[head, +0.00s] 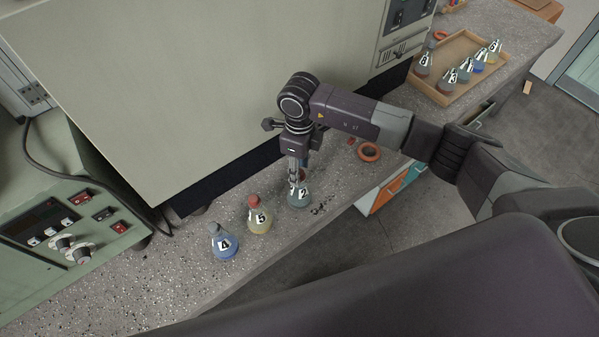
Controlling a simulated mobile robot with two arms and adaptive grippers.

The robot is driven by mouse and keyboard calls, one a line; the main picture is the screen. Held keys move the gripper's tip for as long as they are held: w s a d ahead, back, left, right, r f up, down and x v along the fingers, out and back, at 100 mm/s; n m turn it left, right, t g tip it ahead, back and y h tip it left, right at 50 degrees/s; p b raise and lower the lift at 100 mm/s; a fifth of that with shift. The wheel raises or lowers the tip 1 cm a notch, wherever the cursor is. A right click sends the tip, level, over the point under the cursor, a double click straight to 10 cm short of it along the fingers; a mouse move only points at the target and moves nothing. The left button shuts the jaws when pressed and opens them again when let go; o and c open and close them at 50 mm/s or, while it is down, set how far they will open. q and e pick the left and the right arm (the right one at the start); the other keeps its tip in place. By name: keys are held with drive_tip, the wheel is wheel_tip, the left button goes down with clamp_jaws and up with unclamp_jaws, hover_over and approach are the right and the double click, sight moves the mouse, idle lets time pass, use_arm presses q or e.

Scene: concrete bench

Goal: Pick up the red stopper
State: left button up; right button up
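A red stopper (254,200) sits in the neck of the yellow flask marked 5 (259,221), which stands upright on the bench. My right gripper (298,178) points down at the neck of a teal flask (299,199), just right of the yellow one. A bit of reddish colour shows by its fingertips, but the fingers mostly hide what is there. Whether they are open or shut on something is too small to tell. My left gripper is out of view.
A blue flask marked 4 (222,243) stands left of the yellow one. A wooden tray (441,97) holds several flasks at the back right. A large pale cabinet (190,90) rises behind; the bench's front edge is close.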

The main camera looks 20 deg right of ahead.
drive_tip(key=c, duration=0.9)
